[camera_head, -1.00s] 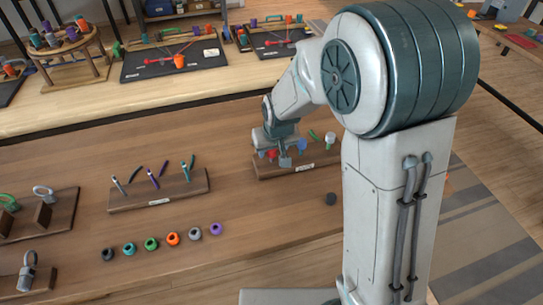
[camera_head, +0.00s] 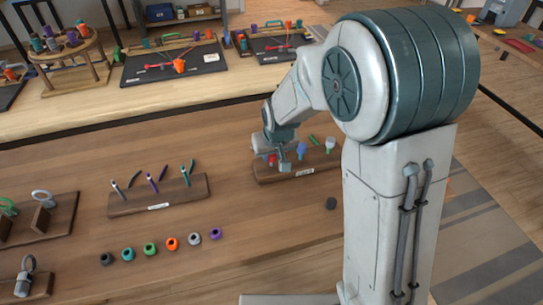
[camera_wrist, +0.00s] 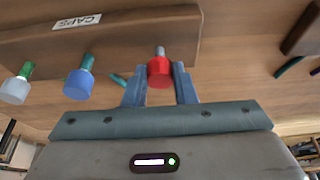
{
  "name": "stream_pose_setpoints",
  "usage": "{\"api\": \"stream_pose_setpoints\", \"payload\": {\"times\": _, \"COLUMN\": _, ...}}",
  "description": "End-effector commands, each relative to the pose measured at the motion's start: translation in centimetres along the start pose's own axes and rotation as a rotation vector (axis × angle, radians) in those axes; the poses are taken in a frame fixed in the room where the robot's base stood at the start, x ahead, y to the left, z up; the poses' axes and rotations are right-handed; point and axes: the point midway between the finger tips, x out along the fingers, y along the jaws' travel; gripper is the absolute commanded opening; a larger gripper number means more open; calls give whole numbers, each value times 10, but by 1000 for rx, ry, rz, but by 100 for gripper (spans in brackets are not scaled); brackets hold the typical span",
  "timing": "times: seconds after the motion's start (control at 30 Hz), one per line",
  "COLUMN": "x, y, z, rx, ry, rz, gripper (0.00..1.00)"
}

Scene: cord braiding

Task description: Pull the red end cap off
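The red end cap (camera_wrist: 159,72) is between the two fingers of my gripper (camera_wrist: 159,84) in the wrist view, with a finger against each side. A short grey piece of cord shows at its far end. In the head view the red cap (camera_head: 272,160) is partly hidden by my gripper (camera_head: 278,160), at the left part of the caps rack (camera_head: 318,166). The blue cap (camera_wrist: 78,84) on a teal cord and the white cap (camera_wrist: 14,90) on a green cord are left of my gripper in the wrist view.
A dark piece (camera_head: 331,203) lies on the table in front of the caps rack.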

Motion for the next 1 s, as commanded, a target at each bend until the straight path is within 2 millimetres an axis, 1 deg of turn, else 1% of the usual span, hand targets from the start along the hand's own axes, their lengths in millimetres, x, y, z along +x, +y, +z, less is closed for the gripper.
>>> {"api": "stream_pose_setpoints", "payload": {"times": 0.8, "x": -2, "y": 0, "z": 0, "rx": 0, "ry": 0, "rz": 0, "gripper": 2}}
{"api": "stream_pose_setpoints", "payload": {"times": 1.0, "x": -8, "y": 0, "z": -3, "rx": 0, "ry": 0, "rz": 0, "gripper": 2}}
